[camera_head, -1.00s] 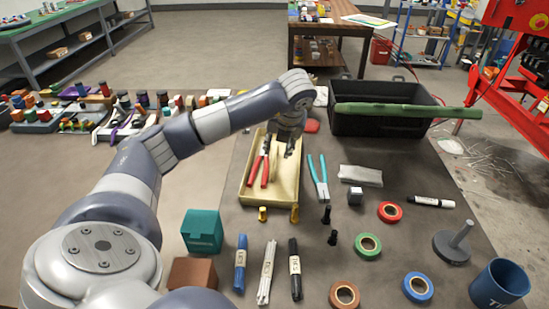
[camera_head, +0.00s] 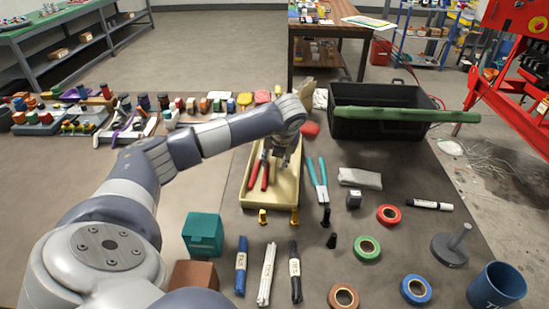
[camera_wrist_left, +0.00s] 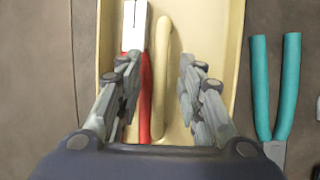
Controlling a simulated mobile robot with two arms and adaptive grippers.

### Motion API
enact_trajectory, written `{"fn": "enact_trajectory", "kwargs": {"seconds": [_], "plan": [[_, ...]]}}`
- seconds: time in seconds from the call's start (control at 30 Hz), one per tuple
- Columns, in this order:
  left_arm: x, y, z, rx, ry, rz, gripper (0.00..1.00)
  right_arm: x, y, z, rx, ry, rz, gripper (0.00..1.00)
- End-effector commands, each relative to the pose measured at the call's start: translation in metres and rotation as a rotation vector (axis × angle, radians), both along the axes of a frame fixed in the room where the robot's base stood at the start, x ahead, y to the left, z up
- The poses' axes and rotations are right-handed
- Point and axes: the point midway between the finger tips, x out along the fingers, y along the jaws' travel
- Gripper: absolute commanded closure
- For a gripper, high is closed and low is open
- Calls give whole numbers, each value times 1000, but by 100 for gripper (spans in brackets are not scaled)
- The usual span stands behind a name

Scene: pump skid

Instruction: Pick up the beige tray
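The beige tray (camera_head: 286,188) lies flat on the grey bench, long side running away from me; it also fills the middle of the left wrist view (camera_wrist_left: 215,30). Red-handled pliers (camera_head: 264,170) lie in its left half. A curved beige bar (camera_wrist_left: 163,75), like a handle, runs lengthwise over the tray's middle. My left gripper (camera_head: 283,156) points down over the tray. In the left wrist view its fingers (camera_wrist_left: 160,95) are apart, one on each side of the bar, with nothing gripped. The left finger partly hides the pliers. My right gripper is out of view.
Teal-handled pliers (camera_head: 317,178) lie just right of the tray. A black crate (camera_head: 385,128) with a green bar across it stands behind. Tape rolls, markers and a teal box (camera_head: 203,235) are nearer.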

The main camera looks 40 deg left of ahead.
Motion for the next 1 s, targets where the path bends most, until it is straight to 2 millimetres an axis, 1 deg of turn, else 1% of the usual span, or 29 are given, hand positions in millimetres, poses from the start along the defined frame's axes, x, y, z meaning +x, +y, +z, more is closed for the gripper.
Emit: {"fn": "enact_trajectory", "kwargs": {"seconds": [0.27, 0.37, 0.4, 0.43, 0.83, 0.9, 0.97, 1.0], "plan": [[0, 0, -4, -1, 0, 0, 65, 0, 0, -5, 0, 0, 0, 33], [0, 0, -3, -1, 0, 0, 86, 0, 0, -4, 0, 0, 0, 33], [0, 0, -3, -1, 0, 0, 95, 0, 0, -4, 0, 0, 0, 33], [0, -1, -3, -1, 0, 0, 100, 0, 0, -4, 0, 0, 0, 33], [0, -1, -1, -2, 0, -1, 100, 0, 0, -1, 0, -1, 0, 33], [0, -1, 3, -2, 0, -1, 100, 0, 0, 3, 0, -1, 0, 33], [1, -1, 10, -2, -5, -1, 100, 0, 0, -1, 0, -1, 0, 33], [2, -1, 17, -1, -6, 0, 100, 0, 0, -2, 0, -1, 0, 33]]}}
